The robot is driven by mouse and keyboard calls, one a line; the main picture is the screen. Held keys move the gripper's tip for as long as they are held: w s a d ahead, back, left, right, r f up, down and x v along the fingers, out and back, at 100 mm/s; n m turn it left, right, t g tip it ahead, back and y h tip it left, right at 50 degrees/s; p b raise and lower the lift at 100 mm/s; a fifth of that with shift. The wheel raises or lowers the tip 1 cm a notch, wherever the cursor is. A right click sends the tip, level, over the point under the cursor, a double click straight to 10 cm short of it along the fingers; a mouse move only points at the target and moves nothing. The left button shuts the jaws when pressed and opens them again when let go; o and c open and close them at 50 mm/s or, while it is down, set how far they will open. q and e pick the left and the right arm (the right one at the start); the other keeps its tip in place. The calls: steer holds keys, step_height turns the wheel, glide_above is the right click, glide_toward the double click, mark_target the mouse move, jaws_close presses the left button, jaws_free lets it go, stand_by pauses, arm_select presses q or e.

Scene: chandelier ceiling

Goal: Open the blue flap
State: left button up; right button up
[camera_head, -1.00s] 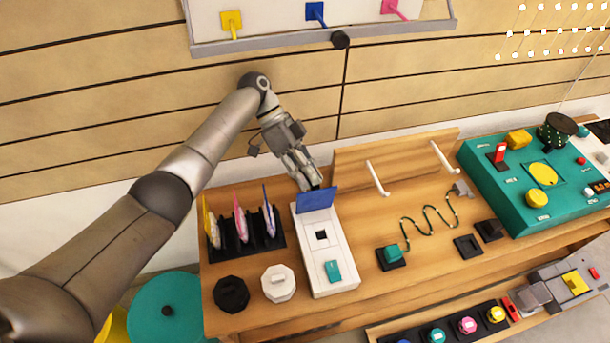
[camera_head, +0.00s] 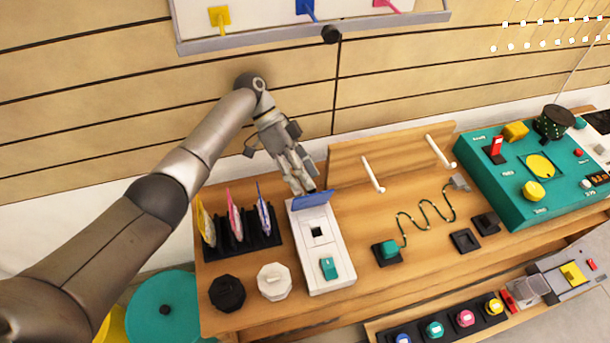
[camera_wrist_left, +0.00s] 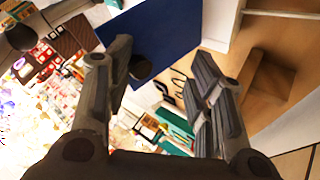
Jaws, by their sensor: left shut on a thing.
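The blue flap (camera_head: 313,200) stands raised at the back end of a white box (camera_head: 333,251) on the wooden table. My left gripper (camera_head: 304,186) reaches down from behind with its fingers at the flap's upper edge, and it is shut on the flap. In the left wrist view, the blue flap (camera_wrist_left: 160,38) fills the top middle, beyond the gripper's fingers (camera_wrist_left: 165,90). The exact contact is partly hidden. The box top has a small dark square opening (camera_head: 318,232) and a teal switch (camera_head: 328,267). My right gripper is out of view.
A black rack (camera_head: 262,239) with yellow, pink and blue pieces stands left of the box. Black (camera_head: 228,293) and white (camera_head: 274,281) knobs sit in front of it. A wooden back panel (camera_head: 400,160) with white pegs and a teal console (camera_head: 530,175) are to the right.

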arm_select(q)
step_height(320, 180, up, 10)
steer(key=shift+d, duration=0.2)
steer(key=shift+f, duration=0.1)
steer(key=shift+c, duration=0.2)
